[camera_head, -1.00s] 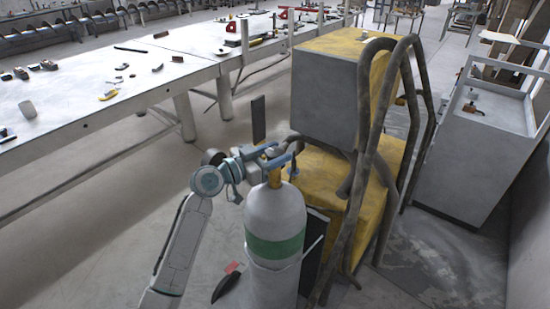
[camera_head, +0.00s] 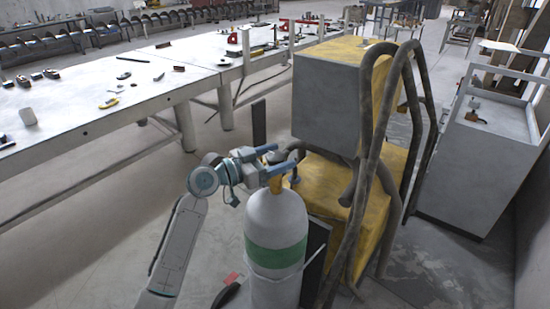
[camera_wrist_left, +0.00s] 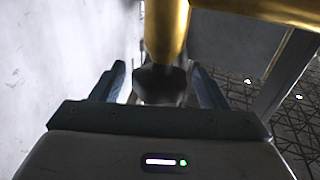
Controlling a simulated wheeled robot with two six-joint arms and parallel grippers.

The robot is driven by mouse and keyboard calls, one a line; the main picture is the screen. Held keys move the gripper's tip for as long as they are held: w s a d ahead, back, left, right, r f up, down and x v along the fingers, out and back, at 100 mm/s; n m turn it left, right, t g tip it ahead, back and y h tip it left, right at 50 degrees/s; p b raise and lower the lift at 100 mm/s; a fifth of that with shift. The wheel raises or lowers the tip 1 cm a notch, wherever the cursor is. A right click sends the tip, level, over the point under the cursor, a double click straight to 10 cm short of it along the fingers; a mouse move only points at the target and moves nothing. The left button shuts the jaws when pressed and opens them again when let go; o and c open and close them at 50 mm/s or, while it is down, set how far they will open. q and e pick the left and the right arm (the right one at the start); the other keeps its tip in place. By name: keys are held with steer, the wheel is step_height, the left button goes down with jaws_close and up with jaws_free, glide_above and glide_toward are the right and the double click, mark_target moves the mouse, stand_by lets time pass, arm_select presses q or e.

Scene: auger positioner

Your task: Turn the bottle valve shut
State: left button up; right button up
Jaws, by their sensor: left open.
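The gas bottle (camera_head: 276,225) stands upright at the lower middle of the head view, white-grey with a green band. Its brass valve neck (camera_head: 275,184) is on top; brass also shows in the left wrist view (camera_wrist_left: 166,30). My left gripper (camera_head: 273,159) is open at the bottle top, its blue fingers level with the valve. In the left wrist view, a dark rounded part (camera_wrist_left: 162,84), perhaps the valve's knob, lies between the two fingers. I cannot tell whether they touch it. My right gripper is not in view.
A yellow and grey machine (camera_head: 326,105) with thick dark hoses (camera_head: 368,190) stands close behind and right of the bottle. A long white workbench (camera_head: 80,112) with scattered tools runs along the left. A grey cabinet (camera_head: 470,170) stands at right. The floor left of my arm is clear.

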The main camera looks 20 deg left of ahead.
arm_select(q)
steer(key=shift+a, duration=0.1)
steer(key=shift+s+a+f, duration=0.1)
steer(key=shift+s+a, duration=0.05)
steer(key=shift+s, duration=0.1)
steer(key=b+v, duration=0.4)
steer(key=v, duration=0.6)
steer(key=shift+a, duration=0.1)
